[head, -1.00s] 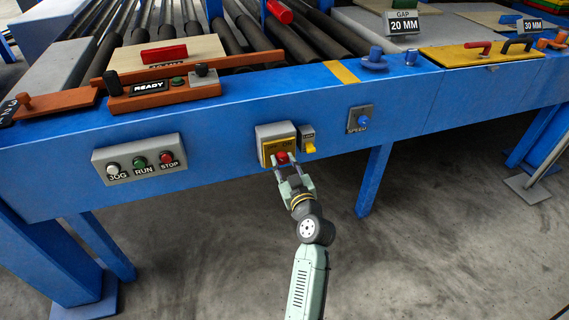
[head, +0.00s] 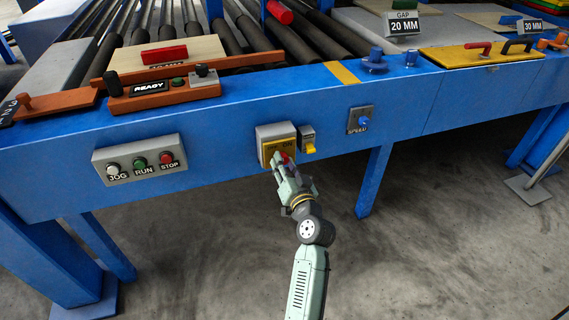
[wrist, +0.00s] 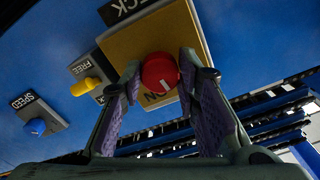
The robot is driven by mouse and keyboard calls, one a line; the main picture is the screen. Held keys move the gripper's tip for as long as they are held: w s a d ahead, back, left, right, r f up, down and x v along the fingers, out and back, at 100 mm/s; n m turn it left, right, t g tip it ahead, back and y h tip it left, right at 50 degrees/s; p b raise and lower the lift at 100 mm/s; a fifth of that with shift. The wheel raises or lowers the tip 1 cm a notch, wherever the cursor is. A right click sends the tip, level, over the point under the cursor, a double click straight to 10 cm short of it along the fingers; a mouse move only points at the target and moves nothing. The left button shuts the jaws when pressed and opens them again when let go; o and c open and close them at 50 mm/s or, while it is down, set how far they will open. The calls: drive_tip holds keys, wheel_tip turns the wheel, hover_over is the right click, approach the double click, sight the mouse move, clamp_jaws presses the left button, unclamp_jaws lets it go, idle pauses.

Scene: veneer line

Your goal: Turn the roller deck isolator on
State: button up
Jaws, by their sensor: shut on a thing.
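The roller deck isolator is a grey box with a yellow plate (head: 266,147) on the blue front beam, with lettering that reads ON at its right. Its red round knob (wrist: 160,74) shows in the wrist view with a small white mark on its face. My gripper (head: 283,160) is at the knob, with its two purple-padded fingers on either side of it. The gripper is shut on the red knob. In the head view the fingers hide most of the knob and part of the plate.
A small grey box with a yellow lever (head: 309,148) is just right of the isolator. A blue SPEED knob (head: 363,120) is further right. A JOG, RUN and STOP panel (head: 140,161) is to the left. The floor below is clear.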

drive_tip(key=m+p, duration=0.3)
drive_tip(key=m, duration=0.7)
drive_tip(key=shift+p, duration=0.4)
drive_tip(key=shift+m, duration=0.4)
drive_tip(key=o, duration=1.2)
drive_tip(key=v, duration=0.7)
drive_tip(key=shift+s+r, duration=0.1)
drive_tip(key=shift+s, duration=0.1)
